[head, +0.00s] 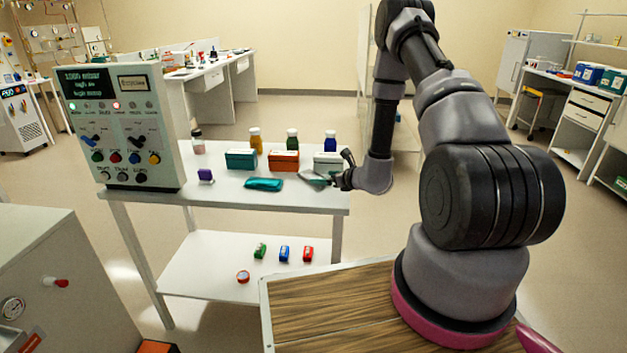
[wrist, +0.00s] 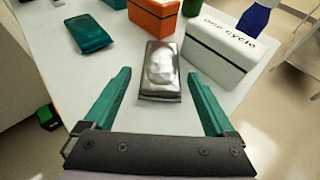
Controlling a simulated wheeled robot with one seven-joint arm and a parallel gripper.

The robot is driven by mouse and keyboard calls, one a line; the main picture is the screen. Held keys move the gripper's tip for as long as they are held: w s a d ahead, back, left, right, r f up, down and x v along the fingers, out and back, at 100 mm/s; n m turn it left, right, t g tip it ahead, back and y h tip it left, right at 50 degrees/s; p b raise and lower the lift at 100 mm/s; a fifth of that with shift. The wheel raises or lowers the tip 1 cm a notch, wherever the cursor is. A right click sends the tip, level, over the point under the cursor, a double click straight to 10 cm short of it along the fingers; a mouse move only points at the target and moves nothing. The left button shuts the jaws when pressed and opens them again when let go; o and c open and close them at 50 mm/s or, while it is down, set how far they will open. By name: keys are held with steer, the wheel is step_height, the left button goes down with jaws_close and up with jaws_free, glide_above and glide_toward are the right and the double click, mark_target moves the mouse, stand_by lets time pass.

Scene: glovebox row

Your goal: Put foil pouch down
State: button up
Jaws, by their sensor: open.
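The foil pouch (wrist: 160,70) is silver and lies flat on the white table, in front of the white box marked "one cycle" (wrist: 218,47). It also shows in the head view (head: 314,178), partly beside my gripper (head: 345,172). In the wrist view my gripper (wrist: 158,92) is open, with its teal fingers apart on either side of the pouch's near end. The fingers do not appear to touch the pouch, and nothing is held.
A teal pouch (head: 263,184) lies to the left. Orange (head: 284,160) and teal (head: 241,158) boxes stand behind, with several bottles further back. A control panel (head: 123,126) stands at the table's left end. The table's front strip is clear.

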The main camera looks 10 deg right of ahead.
mark_target(313, 175)
steer(key=shift+x, duration=3.45)
steer(key=shift+w+d+r, duration=0.1)
steer(key=shift+r, duration=0.05)
steer(key=c, duration=1.4)
steer(key=shift+r, duration=0.1)
